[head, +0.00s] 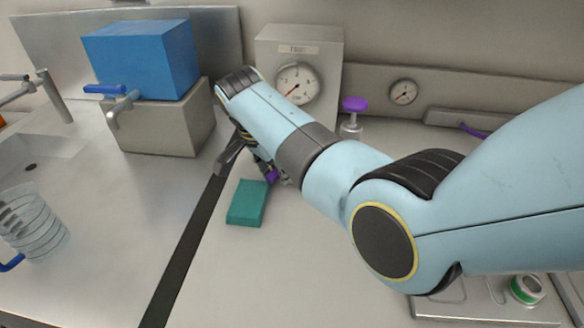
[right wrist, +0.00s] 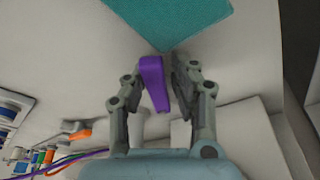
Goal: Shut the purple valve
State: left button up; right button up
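A purple handle (right wrist: 153,84), which looks like the valve's lever, lies between the fingers of my right gripper (right wrist: 157,82) in the right wrist view. It sits close to the left finger, with a narrow gap to the right finger. The gripper looks partly open around it. In the head view my right gripper (head: 252,160) points down behind my forearm, and a small bit of the purple handle (head: 271,175) shows beside it. The valve's body is mostly hidden by my arm. My left gripper is not in view.
A teal block (head: 247,203) lies just in front of the gripper; it also shows in the wrist view (right wrist: 170,18). A gauge box (head: 300,50) and a purple-topped bottle (head: 354,104) stand behind. A blue tank (head: 140,60) on a grey box (head: 165,130) stands left.

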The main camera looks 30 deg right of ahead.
jog(key=shift+o, duration=0.9)
jog(key=m+b, duration=0.1)
jog(key=w+m+b, duration=0.1)
jog(key=w+m+g+b, duration=0.1)
jog(key=m+b, duration=0.1)
jog(key=shift+w+d, duration=0.2)
jog(key=shift+d, duration=0.05)
jog(key=shift+o, duration=0.6)
jog(key=shift+w+m+b, duration=0.15)
jog(key=shift+m+b, duration=0.15)
jog(key=shift+m, duration=0.1)
jog(key=shift+w, duration=0.15)
jog(key=shift+c, duration=1)
jog(key=shift+a, duration=0.1)
jog(key=shift+c, duration=0.5)
jog(key=shift+m, duration=0.3)
